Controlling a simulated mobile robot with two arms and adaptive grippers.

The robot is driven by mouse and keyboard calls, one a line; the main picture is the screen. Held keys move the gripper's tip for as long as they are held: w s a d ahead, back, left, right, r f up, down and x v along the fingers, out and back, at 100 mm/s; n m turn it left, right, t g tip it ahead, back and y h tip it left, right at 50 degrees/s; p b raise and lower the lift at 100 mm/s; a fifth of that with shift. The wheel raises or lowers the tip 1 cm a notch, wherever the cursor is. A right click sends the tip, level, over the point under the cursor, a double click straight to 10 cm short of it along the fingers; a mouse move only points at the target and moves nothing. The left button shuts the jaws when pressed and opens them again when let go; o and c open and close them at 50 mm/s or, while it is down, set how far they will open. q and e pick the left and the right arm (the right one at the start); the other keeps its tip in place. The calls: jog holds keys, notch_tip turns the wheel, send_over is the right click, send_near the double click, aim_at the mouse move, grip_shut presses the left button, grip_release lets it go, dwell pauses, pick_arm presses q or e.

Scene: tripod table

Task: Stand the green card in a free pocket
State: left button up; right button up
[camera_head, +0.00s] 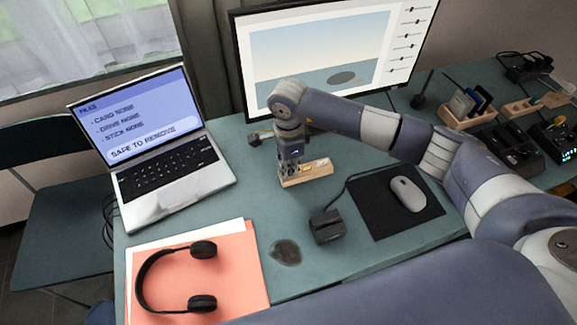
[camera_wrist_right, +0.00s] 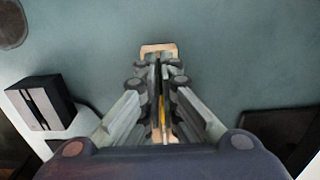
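My right gripper (camera_head: 291,168) points down over the left part of a small wooden block (camera_head: 318,172) on the desk. Light and yellowish pieces show in the block to the right of the fingers. In the right wrist view, the block's pale end (camera_wrist_right: 158,48) shows beyond my right gripper (camera_wrist_right: 158,75). The fingers are close together, with a thin dark strip and a yellow sliver in the line between them. I cannot tell whether they grip the strip. No green card face can be made out. My left gripper is not in view.
A black card reader (camera_head: 327,227) and a mouse (camera_head: 408,194) on a dark pad (camera_head: 375,205) lie nearby. A laptop (camera_head: 170,165) and headphones (camera_head: 150,280) are at left. Another wooden holder (camera_head: 455,119) with cards stands at right. Bare desk (camera_head: 255,200) lies left of the block.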

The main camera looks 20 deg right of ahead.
jog(key=o, duration=0.5)
notch_tip(320, 180, up, 12)
jog(key=shift+r, duration=0.1)
dwell(0.7)
